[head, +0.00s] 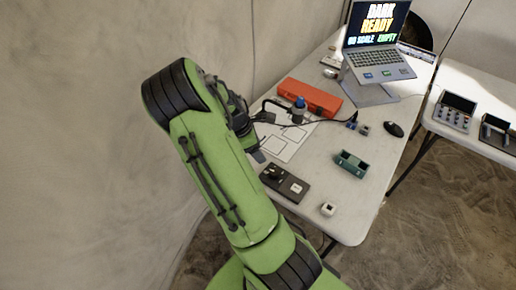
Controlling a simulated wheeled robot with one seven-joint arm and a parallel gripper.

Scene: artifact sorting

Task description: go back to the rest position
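My green arm rises in the middle of the head view and bends over the left edge of the white table (352,205). My gripper (258,155) is at the far side of the arm, mostly hidden behind it, above or near the white sheet with printed boxes (283,142). I cannot tell whether its fingers are open or shut, or whether they hold anything.
A black device (285,183), a small white block (328,209), a green holder (351,163) and a black mouse (393,129) lie on the table. Behind are a red case (312,97), a blue-topped item (299,108) and a laptop (382,62). A wall stands left.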

